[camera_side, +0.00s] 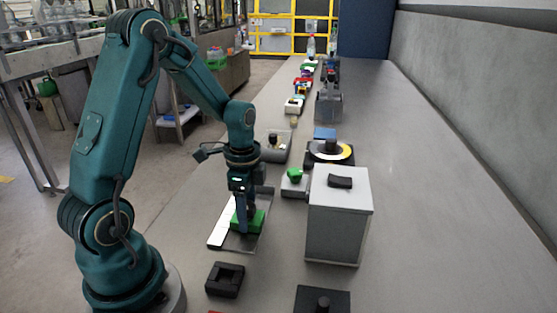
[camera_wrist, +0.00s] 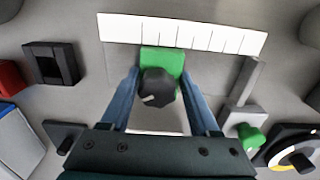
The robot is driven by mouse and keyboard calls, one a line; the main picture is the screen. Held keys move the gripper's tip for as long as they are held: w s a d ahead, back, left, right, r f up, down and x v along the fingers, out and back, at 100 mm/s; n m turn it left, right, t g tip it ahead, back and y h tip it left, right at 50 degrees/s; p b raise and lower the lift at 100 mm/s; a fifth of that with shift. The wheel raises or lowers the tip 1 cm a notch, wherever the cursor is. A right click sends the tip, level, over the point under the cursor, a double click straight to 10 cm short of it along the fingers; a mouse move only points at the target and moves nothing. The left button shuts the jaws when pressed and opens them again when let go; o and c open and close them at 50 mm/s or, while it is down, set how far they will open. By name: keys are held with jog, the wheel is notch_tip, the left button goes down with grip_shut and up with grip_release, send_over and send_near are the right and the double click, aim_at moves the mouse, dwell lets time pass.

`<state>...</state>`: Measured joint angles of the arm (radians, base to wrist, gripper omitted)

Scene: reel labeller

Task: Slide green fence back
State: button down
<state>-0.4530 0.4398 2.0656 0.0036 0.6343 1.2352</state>
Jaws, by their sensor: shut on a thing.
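The green fence (camera_side: 258,221) is a small green block on a plate beside a white strip (camera_side: 222,231). In the wrist view the fence (camera_wrist: 162,58) carries a black knob (camera_wrist: 157,88) with a light mark, and its far edge meets the white strip with tick lines (camera_wrist: 182,33). My gripper (camera_side: 246,215) is down at the fence. In the wrist view its two fingers (camera_wrist: 160,80) are closed on either side of the green fence and its knob. The exact finger contact is partly hidden by the knob and the gripper body.
A grey box (camera_side: 338,220) with a black handle stands to the right. Behind it are a small block with a green knob (camera_side: 294,175) and a yellow and white dial (camera_side: 342,153). A black square frame (camera_side: 225,280) lies in front. The right side of the table is bare.

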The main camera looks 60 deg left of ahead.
aim_at(241, 243)
jog(key=s+d, duration=0.4)
jog(key=shift+c, duration=0.6)
grip_release()
jog(key=shift+w+r, duration=0.1)
jog(key=shift+a+r, duration=0.1)
jog(key=shift+r, duration=2.35)
